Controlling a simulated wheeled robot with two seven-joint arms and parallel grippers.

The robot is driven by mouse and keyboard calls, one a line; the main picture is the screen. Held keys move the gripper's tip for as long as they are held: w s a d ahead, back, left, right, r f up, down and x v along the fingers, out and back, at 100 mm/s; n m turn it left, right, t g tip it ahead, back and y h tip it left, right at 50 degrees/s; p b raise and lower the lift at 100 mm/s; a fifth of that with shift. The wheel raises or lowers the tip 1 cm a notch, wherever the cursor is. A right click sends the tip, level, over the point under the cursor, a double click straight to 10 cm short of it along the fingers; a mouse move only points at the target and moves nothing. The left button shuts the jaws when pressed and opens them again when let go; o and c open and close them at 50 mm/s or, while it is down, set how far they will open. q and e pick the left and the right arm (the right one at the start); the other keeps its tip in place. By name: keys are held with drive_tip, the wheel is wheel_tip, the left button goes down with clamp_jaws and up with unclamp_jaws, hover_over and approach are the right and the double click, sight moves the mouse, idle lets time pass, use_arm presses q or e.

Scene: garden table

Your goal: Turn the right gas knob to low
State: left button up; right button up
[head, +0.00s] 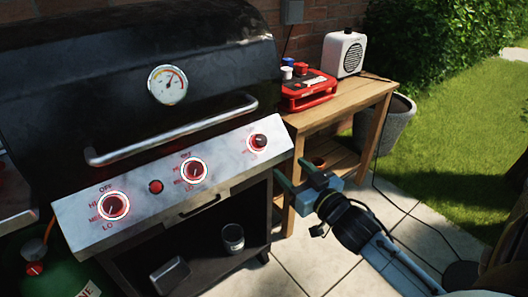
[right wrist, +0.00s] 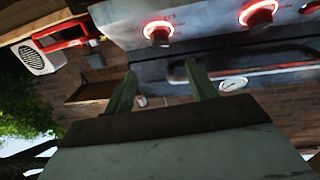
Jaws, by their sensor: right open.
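The grill's slanted metal control panel (head: 230,160) carries a row of knobs. The right gas knob (head: 259,141) is dark with a red-lit ring and sits near the panel's right end; its lettering is too small to read. In the right wrist view the right gas knob (right wrist: 158,33) shows above and beyond the fingers. My right gripper (head: 291,172) is open and empty, to the right of and below that knob, apart from it. Its two green fingers (right wrist: 162,82) are spread in the right wrist view. My left gripper is not in view.
The middle knob (head: 194,170), a red button (head: 156,186) and the left knob (head: 113,206) share the panel. The lid handle (head: 170,132) runs above them. A wooden side table (head: 350,97) at the right holds a red device (head: 308,92) and a white speaker (head: 343,53).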

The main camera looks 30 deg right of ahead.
sight(262, 141)
drive_tip(key=w+b, duration=0.2)
drive_tip(key=w, duration=0.9)
drive_tip(key=shift+w+b, duration=0.4)
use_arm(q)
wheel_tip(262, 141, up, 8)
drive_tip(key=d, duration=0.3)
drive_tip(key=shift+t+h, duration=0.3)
use_arm(e)
drive_tip(key=shift+w+r, duration=0.1)
drive_tip(key=shift+w, duration=0.65)
drive_tip(key=c, duration=1)
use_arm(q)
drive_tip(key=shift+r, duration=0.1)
use_arm(e)
drive_tip(key=shift+d, duration=0.1)
